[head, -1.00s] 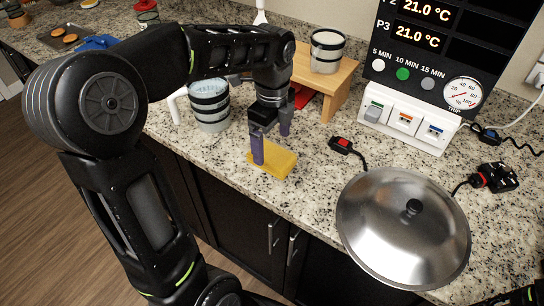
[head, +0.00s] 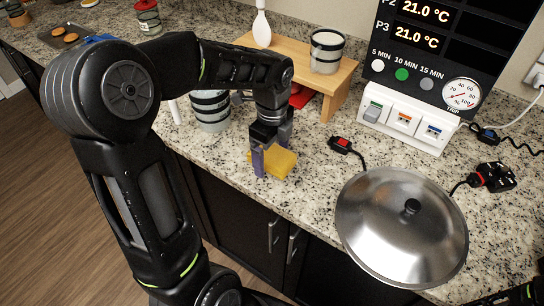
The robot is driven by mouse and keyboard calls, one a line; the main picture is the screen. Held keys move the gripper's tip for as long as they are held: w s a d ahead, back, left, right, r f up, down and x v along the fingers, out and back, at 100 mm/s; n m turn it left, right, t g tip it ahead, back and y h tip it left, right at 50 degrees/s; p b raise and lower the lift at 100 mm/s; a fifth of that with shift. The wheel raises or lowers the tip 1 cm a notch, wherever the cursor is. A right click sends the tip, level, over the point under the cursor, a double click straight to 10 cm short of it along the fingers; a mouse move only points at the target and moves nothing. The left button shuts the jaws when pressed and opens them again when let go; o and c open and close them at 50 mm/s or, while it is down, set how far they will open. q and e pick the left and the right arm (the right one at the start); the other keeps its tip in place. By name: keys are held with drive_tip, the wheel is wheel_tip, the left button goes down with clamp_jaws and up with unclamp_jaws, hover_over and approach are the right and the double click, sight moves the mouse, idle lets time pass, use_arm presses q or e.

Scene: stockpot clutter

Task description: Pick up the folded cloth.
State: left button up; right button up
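The folded cloth is a small yellow pad (head: 281,164) lying on the speckled counter near its front edge. My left gripper (head: 271,154) is over it, pointing down, with purple fingertips. One finger is at the cloth's near left side and the other is at its far right side. The fingers are apart, with a gap like the one before. The gripper hides part of the cloth, and I cannot tell whether the fingers touch it. My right gripper is not in view; only a bit of my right arm shows at the bottom right corner.
A steel lid (head: 402,225) lies to the right. Behind are a wooden stand (head: 337,95) with a striped cup (head: 327,52), a striped jug (head: 211,110) and a control panel (head: 418,70).

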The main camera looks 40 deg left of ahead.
sight(272, 154)
use_arm(q)
drive_tip(key=c, duration=1.4)
drive_tip(key=shift+r, duration=0.1)
wheel_tip(272, 154, up, 10)
drive_tip(key=shift+f+b, duration=0.1)
drive_tip(key=shift+b, duration=0.35)
drive_tip(key=o, duration=0.7)
drive_tip(key=c, duration=0.5)
drive_tip(key=shift+c, duration=0.2)
